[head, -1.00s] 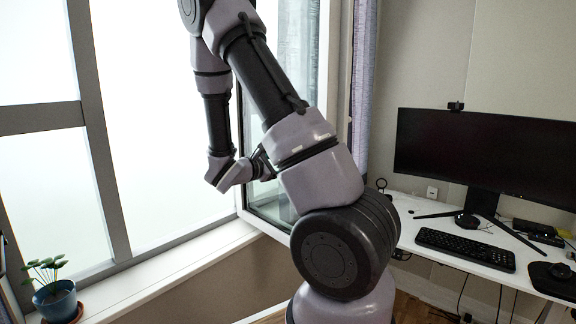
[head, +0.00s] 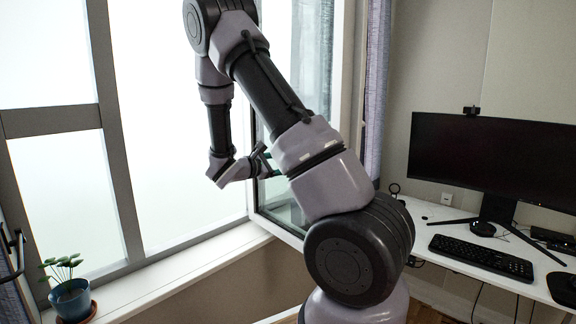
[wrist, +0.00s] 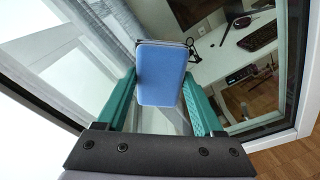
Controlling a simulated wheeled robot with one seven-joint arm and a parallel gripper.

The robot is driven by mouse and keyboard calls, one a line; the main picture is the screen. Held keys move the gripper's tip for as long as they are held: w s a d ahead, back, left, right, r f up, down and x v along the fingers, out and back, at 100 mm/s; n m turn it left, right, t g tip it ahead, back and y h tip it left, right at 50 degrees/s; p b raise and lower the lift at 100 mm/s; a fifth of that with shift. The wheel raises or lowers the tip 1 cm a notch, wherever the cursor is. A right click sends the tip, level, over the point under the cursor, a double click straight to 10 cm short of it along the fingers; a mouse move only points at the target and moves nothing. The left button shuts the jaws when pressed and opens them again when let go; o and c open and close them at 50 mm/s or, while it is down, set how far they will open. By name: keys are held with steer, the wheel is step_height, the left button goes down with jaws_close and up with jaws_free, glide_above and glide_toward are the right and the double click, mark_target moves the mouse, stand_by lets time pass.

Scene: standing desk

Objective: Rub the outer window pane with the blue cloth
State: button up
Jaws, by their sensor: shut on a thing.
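The blue cloth (wrist: 160,75) is a flat folded pad between the two teal fingers of my gripper (wrist: 160,80) in the wrist view. The gripper is shut on it. The open window sash has a clear pane (head: 281,212) in the head view, and its pale frame also shows in the wrist view (wrist: 303,90). My gripper (head: 266,161) is beside this sash, close to its glass in the head view. I cannot tell whether the cloth touches the pane. The cloth is hidden in the head view, and my arm covers part of the sash.
A fixed window (head: 170,150) with a sill (head: 190,268) is on the left. A potted plant (head: 68,292) stands on the sill. A white desk (head: 440,215) with a monitor (head: 480,160) and keyboard (head: 480,256) is on the right. A purple curtain (head: 377,90) hangs behind the sash.

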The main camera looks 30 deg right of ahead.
steer(key=shift+w, duration=0.15)
steer(key=shift+a, duration=0.1)
steer(key=v, duration=0.6)
steer(key=shift+w+f, duration=0.25)
steer(key=shift+a, duration=0.1)
steer(key=v, duration=0.3)
steer(key=shift+w+f, duration=0.1)
steer(key=shift+f, duration=0.05)
stand_by(0.3)
stand_by(0.5)
steer(key=w+d+r, duration=0.1)
steer(key=d, duration=0.6)
steer(key=shift+w+r, duration=0.2)
steer(key=shift+r, duration=0.1)
